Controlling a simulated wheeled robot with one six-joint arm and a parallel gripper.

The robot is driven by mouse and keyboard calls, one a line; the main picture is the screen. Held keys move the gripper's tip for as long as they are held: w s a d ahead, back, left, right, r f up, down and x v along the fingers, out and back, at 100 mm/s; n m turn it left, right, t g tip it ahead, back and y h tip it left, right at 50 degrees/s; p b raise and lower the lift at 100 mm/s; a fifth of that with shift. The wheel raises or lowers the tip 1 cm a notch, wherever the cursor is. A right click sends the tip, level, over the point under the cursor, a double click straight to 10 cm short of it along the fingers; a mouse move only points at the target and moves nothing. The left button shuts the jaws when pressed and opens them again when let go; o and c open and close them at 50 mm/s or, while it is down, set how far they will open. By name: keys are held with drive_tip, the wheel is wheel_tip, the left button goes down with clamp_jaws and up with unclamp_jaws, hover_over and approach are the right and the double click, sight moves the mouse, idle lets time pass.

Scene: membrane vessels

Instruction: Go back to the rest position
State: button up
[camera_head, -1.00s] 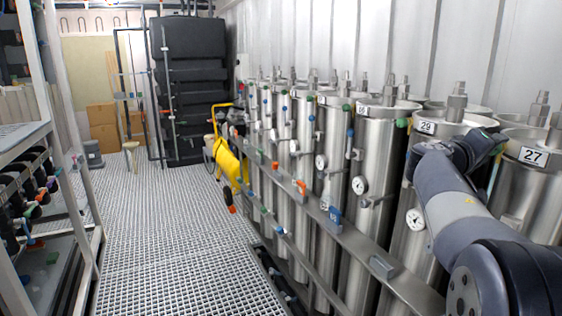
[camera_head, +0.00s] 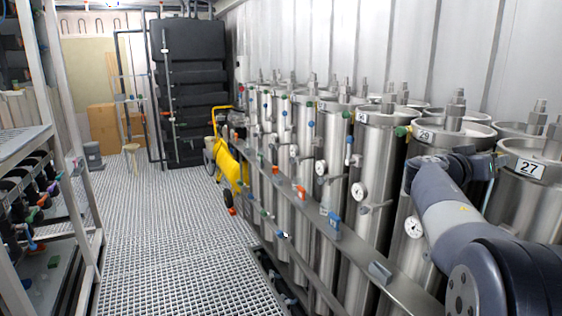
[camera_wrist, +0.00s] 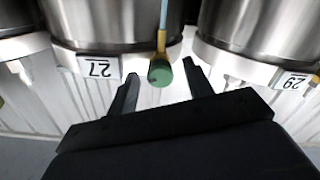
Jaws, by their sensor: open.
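The steel vessel with label 27 (camera_wrist: 98,67) is on the left and the vessel with label 29 (camera_wrist: 291,82) on the right, both upside down in this view. In the head view my arm reaches up beside the vessels labelled 29 (camera_head: 425,136) and 27 (camera_head: 529,168); the fingers are hardly visible there.
A row of steel vessels (camera_head: 375,150) with gauges and coloured valves runs along the right wall behind a metal rail (camera_head: 350,250). A yellow hose or cart (camera_head: 229,162) stands farther back. A shelf rack (camera_head: 25,140) is on the left. The grated floor (camera_head: 165,220) between is clear.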

drive_tip(key=m+p, duration=0.6)
idle(0.4)
drive_tip(key=shift+p, duration=0.35)
